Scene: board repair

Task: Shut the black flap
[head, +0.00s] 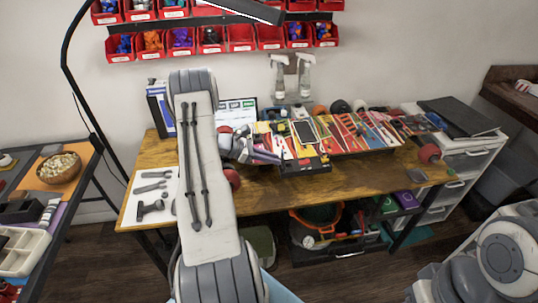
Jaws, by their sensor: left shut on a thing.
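My left arm reaches over the wooden workbench (345,187), and its gripper (272,157) is low at the left end of the colourful tool rows. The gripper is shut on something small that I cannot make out. Its tips are beside a low black case (305,166) at the front of the rows. I cannot clearly tell a black flap apart there, nor its angle. A flat black panel (458,117) lies on the white drawer unit at the right. My right arm shows at the lower right; its gripper is out of view.
Two spray bottles (304,76) stand at the back of the bench. A white sheet with dark tools (152,200) lies at its left end. Red bins (241,38) hang on the wall. A lamp (235,10) arches over the bench. The front right of the bench is mostly bare.

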